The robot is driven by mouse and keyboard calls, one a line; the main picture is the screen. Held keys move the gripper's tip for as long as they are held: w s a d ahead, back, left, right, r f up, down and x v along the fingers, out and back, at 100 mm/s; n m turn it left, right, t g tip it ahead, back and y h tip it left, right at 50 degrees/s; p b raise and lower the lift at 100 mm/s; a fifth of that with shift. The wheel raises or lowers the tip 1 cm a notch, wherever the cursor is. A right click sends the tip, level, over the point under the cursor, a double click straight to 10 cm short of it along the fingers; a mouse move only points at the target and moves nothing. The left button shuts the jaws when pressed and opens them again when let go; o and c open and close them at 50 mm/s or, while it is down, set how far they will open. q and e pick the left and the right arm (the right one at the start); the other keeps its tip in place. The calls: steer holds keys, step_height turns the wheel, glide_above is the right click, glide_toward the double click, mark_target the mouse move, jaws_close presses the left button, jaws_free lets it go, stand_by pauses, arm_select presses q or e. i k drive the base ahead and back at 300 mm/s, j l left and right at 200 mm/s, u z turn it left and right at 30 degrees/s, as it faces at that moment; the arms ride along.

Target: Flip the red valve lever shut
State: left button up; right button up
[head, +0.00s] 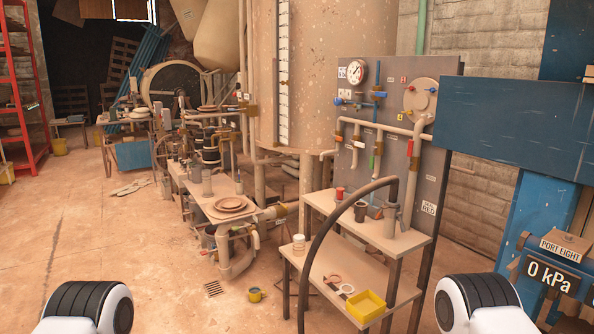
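A grey upright panel (395,130) with pipes and valves stands right of centre in the head view. A small red lever (409,148) sits on a pipe at its lower right, beside a pipe with a green lever (371,161). Small red spots also show by the round flange (420,95) and on the pipework further left (240,95). I cannot tell which is the red valve lever, or how it is turned. Only white and black parts of my arms show at the bottom corners. Both grippers are out of view, well away from the panel.
A two-level bench (372,234) stands before the panel, with cups and a yellow tray (365,306). A thick dark hose (318,236) arches in front of it. A blue beam (510,125) stands at right. The floor at left (90,230) is mostly clear.

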mark_target(411, 142)
steer(key=i+j+z, duration=0.1)
steer(key=i+z, duration=0.25)
steer(key=i+j+z, duration=0.65)
steer(key=i, duration=0.2)
